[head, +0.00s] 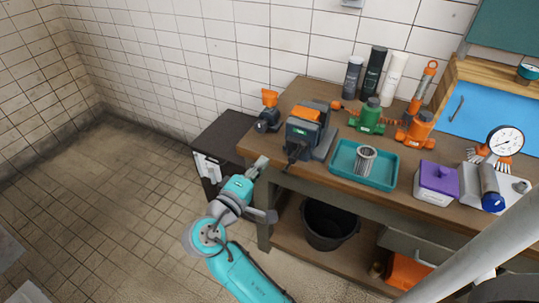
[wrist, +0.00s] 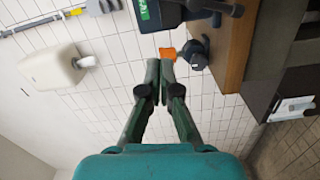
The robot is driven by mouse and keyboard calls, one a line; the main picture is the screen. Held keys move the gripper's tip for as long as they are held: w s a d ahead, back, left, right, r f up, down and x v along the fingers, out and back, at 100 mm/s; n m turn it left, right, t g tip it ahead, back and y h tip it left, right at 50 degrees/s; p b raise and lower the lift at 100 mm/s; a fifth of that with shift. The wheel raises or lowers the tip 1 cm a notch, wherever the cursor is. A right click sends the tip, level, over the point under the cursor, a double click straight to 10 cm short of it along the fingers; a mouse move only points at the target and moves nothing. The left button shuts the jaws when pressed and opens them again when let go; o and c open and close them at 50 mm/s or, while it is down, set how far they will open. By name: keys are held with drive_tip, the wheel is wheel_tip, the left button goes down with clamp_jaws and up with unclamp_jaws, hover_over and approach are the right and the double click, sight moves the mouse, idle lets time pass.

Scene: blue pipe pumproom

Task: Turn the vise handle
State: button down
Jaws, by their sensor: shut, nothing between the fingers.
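A dark grey block-shaped device with an orange top and a green label, which looks like the vise (head: 308,132), stands at the left end of the workbench. A thin dark bar, probably its handle (head: 291,155), shows at its front. In the wrist view only part of the vise (wrist: 160,12) shows at the top edge, and I cannot pick out the handle surely. My gripper (head: 263,162) is shut and empty, in front of the bench's left end, apart from the vise. In the wrist view its fingertips (wrist: 160,70) meet below the vise.
A small dark fitting with an orange top (head: 268,112) stands left of the vise. To the right are a teal tray (head: 345,173) holding a metal cylinder, a green jack (head: 370,118) and a purple-lidded box (head: 437,183). A dark cabinet (head: 222,140) adjoins the bench. The floor at left is clear.

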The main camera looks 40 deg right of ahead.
sight(295, 156)
drive_tip(key=w+a+f+m, duration=0.2)
drive_tip(key=a+f, duration=0.1)
drive_tip(key=f, duration=0.4)
drive_tip(key=d+f, duration=0.2)
drive_tip(key=d, duration=0.9)
drive_tip(key=shift+s+d, duration=0.15)
drive_tip(key=shift+s+d+f, duration=0.25)
drive_tip(key=shift+s+f, duration=0.05)
drive_tip(key=shift+s, duration=0.2)
drive_tip(key=shift+w, duration=0.1)
